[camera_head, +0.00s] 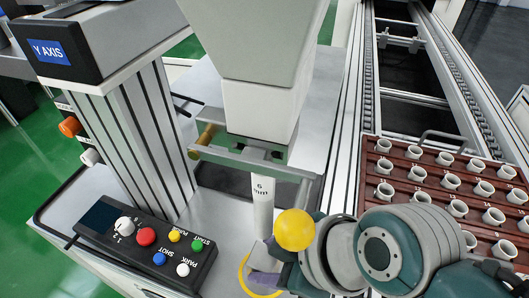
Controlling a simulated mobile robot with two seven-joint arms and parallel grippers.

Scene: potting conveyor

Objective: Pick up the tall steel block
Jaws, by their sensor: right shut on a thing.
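My right arm comes in from the lower right. Its gripper (268,272) is low in the picture, beside the lower end of a pale upright piece marked "6 mm" (263,205) under the machine's head. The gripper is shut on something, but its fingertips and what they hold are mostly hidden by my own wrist. I cannot make out the tall steel block for certain. My left gripper is not in view.
The grey machine head (265,100) hangs close above the gripper. A control box (140,245) with coloured buttons stands at the lower left. A brown tray (400,160) of white cups sits on the conveyor (362,80) at the right. A yellow cable (243,275) curves beside the gripper.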

